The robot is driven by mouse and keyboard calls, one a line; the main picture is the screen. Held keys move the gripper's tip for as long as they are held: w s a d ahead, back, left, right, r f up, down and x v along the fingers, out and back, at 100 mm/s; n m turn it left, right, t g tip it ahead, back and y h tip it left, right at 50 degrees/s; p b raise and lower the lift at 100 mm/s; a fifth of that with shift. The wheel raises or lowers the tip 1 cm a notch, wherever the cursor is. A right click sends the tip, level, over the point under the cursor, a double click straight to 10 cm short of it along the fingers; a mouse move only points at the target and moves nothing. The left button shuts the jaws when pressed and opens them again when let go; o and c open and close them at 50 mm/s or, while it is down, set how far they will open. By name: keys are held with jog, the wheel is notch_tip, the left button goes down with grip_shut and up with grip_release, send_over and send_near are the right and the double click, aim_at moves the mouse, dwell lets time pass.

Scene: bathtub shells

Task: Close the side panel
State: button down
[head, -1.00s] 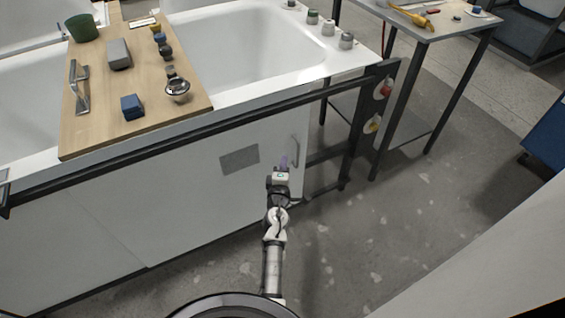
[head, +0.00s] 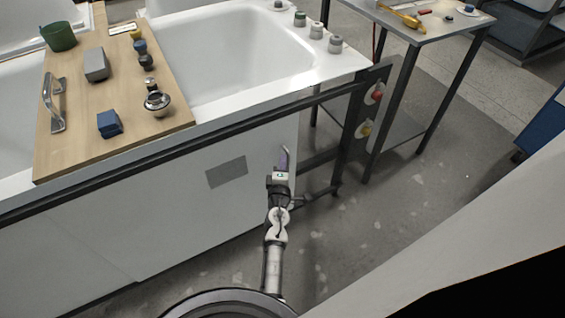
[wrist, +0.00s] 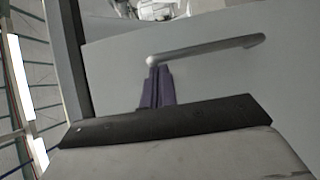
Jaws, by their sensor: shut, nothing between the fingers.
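The white side panel (head: 250,140) stands below the bathtub rim, with a grey rectangular plate on its face. Its grey bar handle (head: 286,157) is near the panel's right end, partly hidden behind my gripper (head: 282,164) in the head view. In the wrist view the handle (wrist: 210,48) crosses the panel (wrist: 215,85) as a slanted bar. My gripper's purple fingers (wrist: 158,84) are together and empty, with their tips at the handle's left end. I cannot tell whether they touch it, or how far the panel stands open.
A dark rail (head: 150,150) runs along the tub's front. A wooden board (head: 110,65) with small items lies across the tub (head: 225,55). A metal side table (head: 425,25) stands at the right back. The floor (head: 385,205) right of my arm is clear.

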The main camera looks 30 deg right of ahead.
jog(key=d+b, duration=0.1)
jog(key=d, duration=2.5)
jog(key=shift+r, duration=0.15)
jog(key=shift+d, duration=0.1)
jog(key=shift+w, duration=0.1)
